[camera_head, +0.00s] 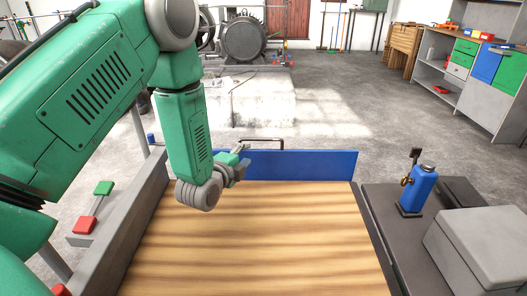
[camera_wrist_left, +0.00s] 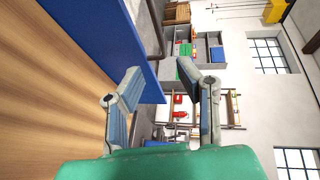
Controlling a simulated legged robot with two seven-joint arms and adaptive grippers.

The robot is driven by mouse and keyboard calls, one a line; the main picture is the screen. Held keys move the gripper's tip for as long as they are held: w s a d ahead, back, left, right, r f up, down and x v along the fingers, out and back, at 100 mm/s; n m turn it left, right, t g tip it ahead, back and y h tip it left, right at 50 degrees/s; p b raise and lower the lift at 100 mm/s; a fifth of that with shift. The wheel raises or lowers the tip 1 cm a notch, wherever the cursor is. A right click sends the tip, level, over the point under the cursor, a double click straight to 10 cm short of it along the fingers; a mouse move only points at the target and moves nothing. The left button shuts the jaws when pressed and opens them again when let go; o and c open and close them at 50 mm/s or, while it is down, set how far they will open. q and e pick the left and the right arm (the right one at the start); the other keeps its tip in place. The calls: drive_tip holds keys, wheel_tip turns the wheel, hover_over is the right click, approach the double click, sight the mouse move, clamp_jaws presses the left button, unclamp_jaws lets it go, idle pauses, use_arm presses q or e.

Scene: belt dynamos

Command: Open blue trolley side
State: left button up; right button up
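The blue trolley side (camera_head: 300,165) stands upright across the far end of the trolley's wooden bed (camera_head: 255,245). A dark bar handle (camera_head: 265,141) shows just above its top edge, left of the middle. My left gripper (camera_head: 241,163) is over the bed near the left part of the blue side. In the left wrist view, the blue side (camera_wrist_left: 95,35) runs along the upper left, and one finger overlaps it. The fingers of my left gripper (camera_wrist_left: 157,84) are apart with nothing between them. Whether a finger touches the blue side cannot be told. My right gripper is not in view.
A grey side wall (camera_head: 146,222) borders the bed at left. A dark surface at right carries a blue bottle-like device (camera_head: 420,187) and a grey box (camera_head: 485,245). Beyond the blue side is open concrete floor (camera_head: 335,130), with a pale block (camera_head: 255,100) and machinery behind.

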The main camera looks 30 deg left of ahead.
sight(261, 140)
use_arm(q)
drive_tip(key=b+x, duration=0.2)
drive_tip(key=x, duration=1.1)
drive_tip(key=shift+w+a+f+b, duration=0.15)
drive_tip(key=shift+w+a+b, duration=0.05)
drive_tip(key=shift+w+b, duration=0.1)
drive_tip(key=shift+a+f, duration=0.15)
drive_tip(key=shift+a, duration=0.3)
drive_tip(key=shift+c, duration=0.5)
clamp_jaws()
drive_tip(key=shift+d, duration=0.15)
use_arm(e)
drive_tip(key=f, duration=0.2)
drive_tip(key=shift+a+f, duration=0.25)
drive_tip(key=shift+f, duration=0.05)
